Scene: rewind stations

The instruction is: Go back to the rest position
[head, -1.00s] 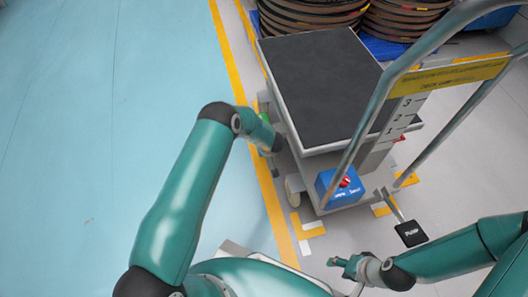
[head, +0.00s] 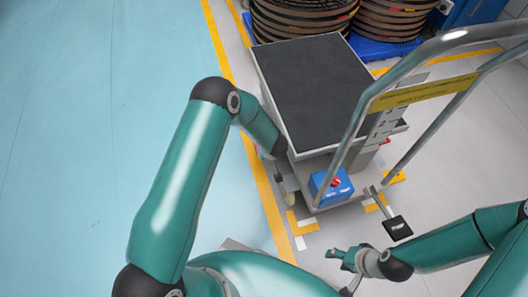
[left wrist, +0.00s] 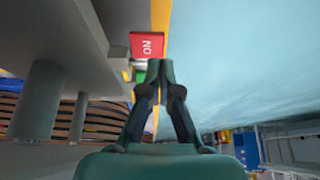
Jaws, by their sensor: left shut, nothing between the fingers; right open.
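My left gripper (left wrist: 162,82) is shut and empty in the left wrist view. In the head view my left arm bends down beside the left edge of the lift cart (head: 312,90), and its fingers are mostly hidden behind my wrist. My right gripper (head: 336,255) is open and empty in the head view, low over the grey floor in front of the cart and left of the black pedal (head: 397,228).
The cart has a dark flat top, a tall metal handle (head: 362,110) and a blue box with a red button (head: 331,187). Stacked reels (head: 300,18) stand behind it. A red sign (left wrist: 147,45) shows near my left fingers. The blue floor (head: 70,130) at left is clear.

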